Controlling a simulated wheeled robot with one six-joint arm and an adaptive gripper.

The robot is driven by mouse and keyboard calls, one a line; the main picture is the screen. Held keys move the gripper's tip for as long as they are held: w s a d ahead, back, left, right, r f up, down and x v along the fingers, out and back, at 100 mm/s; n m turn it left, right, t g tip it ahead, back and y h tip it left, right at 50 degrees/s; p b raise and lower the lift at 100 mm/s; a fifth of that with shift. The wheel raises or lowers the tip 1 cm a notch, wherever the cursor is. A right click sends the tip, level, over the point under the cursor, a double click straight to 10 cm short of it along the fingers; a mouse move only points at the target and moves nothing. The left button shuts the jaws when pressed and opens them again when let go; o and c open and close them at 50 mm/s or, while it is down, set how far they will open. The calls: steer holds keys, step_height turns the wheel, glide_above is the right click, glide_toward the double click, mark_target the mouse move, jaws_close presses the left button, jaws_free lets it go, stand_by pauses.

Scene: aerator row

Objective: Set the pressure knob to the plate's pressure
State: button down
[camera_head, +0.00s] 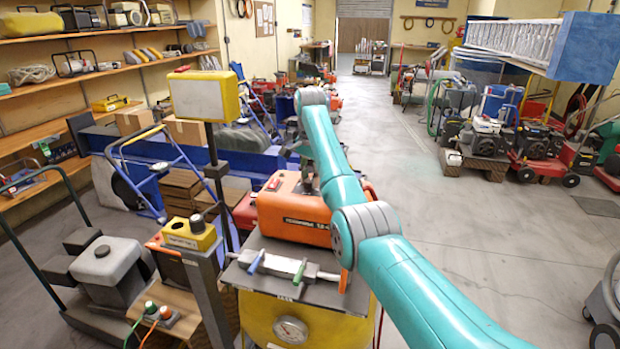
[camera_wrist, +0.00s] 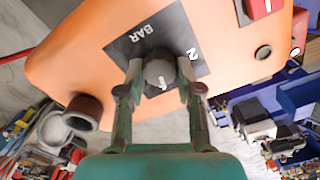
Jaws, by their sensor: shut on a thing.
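The pressure knob is a round grey knob (camera_wrist: 158,71) on a dark scale plate (camera_wrist: 125,48) in the wrist view. The plate reads "BAR", with a "2" to the right of the knob. A small white mark shows at the knob's lower edge; I cannot tell whether it is a pointer or a digit. The plate is on an orange machine housing (camera_wrist: 75,55), seen in the head view as an orange machine (camera_head: 290,208). My gripper (camera_wrist: 159,78) is shut on the knob, one finger on each side. In the head view, my arm hides the knob.
A yellow-framed sign (camera_head: 205,97) on a post stands left of the orange machine; its face looks blank. A red switch (camera_wrist: 264,7) and a dark round stub (camera_wrist: 83,112) are on the housing. A gauge (camera_head: 291,330) is below. Open floor (camera_head: 440,230) lies right.

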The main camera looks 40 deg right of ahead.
steer(key=shift+m, duration=1.1)
steer(key=c, duration=0.8)
jaws_free()
steer(key=shift+w, duration=0.1)
steer(key=shift+o, duration=0.2)
